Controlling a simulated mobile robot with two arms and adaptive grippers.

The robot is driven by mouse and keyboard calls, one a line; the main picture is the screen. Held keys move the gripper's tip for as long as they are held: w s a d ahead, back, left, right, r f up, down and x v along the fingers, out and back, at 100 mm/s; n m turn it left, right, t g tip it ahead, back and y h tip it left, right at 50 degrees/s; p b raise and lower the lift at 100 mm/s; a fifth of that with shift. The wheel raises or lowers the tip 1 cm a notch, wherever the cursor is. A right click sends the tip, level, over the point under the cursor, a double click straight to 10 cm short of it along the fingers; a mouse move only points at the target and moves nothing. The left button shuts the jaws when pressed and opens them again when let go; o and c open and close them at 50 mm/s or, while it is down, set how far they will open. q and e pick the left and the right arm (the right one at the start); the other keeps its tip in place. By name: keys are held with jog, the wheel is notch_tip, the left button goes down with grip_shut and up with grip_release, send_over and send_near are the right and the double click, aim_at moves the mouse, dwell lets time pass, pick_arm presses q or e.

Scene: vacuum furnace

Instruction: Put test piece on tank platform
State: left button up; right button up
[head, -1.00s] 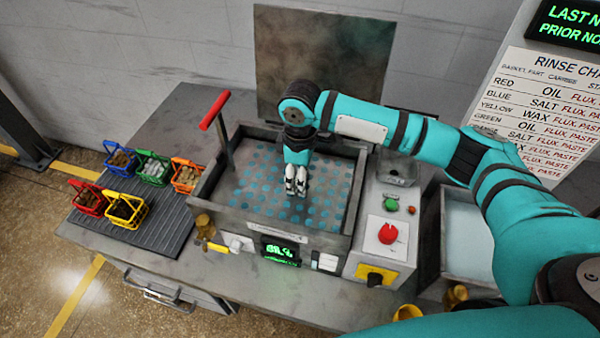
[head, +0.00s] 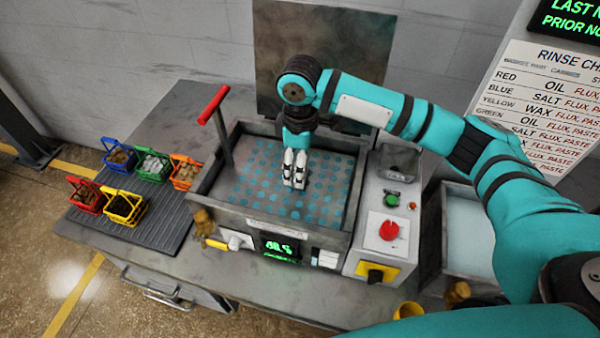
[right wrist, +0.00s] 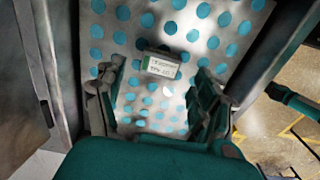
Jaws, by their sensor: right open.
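The tank platform (head: 258,188) is the pale plate with blue holes inside the grey tank on the bench. My right gripper (head: 294,184) hangs over it, fingers pointing down. In the right wrist view, the test piece (right wrist: 161,65) is a small pale block with a printed label and dark green edges. It appears to lie on the platform (right wrist: 180,20), just ahead of and between the spread fingers of my right gripper (right wrist: 160,85). The gripper is open, with gaps on both sides of the piece. The piece cannot be made out in the head view. My left gripper is not in view.
A red-topped lever (head: 214,104) rises at the tank's left rear. Several coloured baskets stand on a ribbed mat (head: 165,222) at left. A control box (head: 385,240) with a red button adjoins the tank's right side, with another basin (head: 468,235) beyond.

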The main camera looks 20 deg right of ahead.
notch_tip(320, 180, up, 9)
jog(key=b, duration=0.2)
jog(key=shift+f, duration=0.2)
dwell(0.4)
